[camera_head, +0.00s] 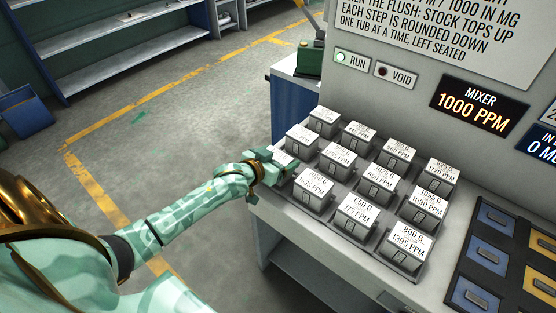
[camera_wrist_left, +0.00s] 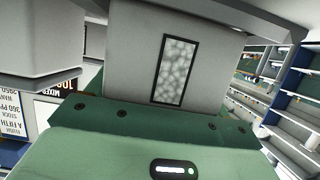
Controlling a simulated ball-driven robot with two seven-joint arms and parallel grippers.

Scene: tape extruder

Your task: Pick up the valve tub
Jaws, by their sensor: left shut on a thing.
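Several white lidded tubs with printed gram and PPM labels stand in rows on a grey rack at the counter, such as the 800 G 1395 PPM tub (camera_head: 406,244) and the 650 G 775 PPM tub (camera_head: 354,215). None carries a readable valve label. My left gripper (camera_head: 272,168) is at the left corner of the rack, shut on a white tub (camera_head: 283,157) whose label is mostly hidden. In the left wrist view the held tub (camera_wrist_left: 128,50) fills the upper middle, with a dark-framed speckled window, above my green gripper body. I cannot tell whether it is lifted. My right gripper is out of view.
A panel behind the rack has RUN (camera_head: 352,60) and VOID (camera_head: 395,75) lights and a mixer display (camera_head: 479,105) reading 1000 PPM. A tray with blue and yellow pieces (camera_head: 482,252) lies at the right. The floor at left is open, with shelves (camera_head: 130,45) beyond.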

